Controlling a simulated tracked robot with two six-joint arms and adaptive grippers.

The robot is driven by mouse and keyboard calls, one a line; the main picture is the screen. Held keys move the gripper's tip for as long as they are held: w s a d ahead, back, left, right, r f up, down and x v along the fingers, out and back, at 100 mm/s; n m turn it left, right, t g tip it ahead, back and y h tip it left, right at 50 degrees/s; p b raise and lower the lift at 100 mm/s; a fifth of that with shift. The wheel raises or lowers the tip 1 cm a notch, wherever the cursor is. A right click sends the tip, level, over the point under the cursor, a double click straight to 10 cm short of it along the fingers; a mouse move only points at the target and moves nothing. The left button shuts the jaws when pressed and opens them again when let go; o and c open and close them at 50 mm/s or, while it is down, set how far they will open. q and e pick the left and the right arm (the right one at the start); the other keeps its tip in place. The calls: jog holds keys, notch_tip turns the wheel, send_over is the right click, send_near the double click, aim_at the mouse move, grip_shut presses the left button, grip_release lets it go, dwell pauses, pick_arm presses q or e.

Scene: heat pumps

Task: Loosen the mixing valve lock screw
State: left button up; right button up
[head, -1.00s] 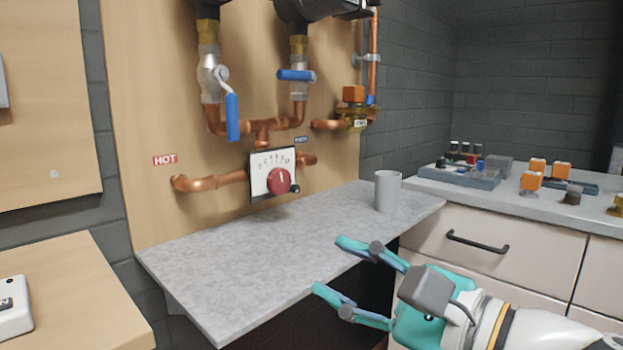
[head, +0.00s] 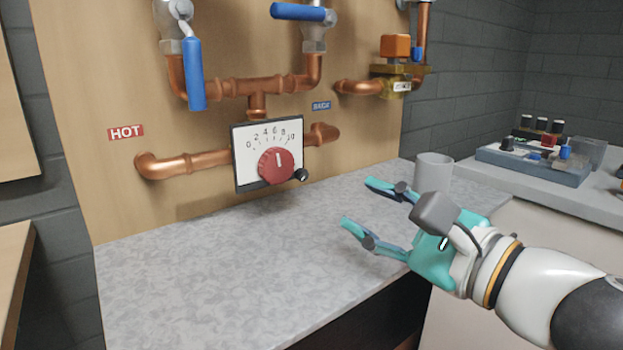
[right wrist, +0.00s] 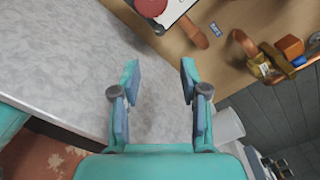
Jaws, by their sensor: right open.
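The mixing valve (head: 267,154) is a white dial plate marked 0 to 10 with a red knob (head: 277,165), set among copper pipes on the wooden panel. The small black lock screw (head: 301,175) sits at the plate's lower right corner. My left gripper is not in view.
A grey marbled counter (head: 200,270) below the valve is mostly clear. A grey cup (head: 433,172) stands behind my right gripper. Blue-handled valves (head: 195,75) hang above. A tray of small parts (head: 540,163) is on the right worktop.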

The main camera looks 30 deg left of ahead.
aim_at(305, 177)
jog(key=p+x, duration=0.1)
jog(key=x, duration=1.1)
grip_shut()
jog(key=shift+a+r, duration=0.1)
jog(key=shift+a, duration=0.1)
jog(key=shift+d, duration=0.1)
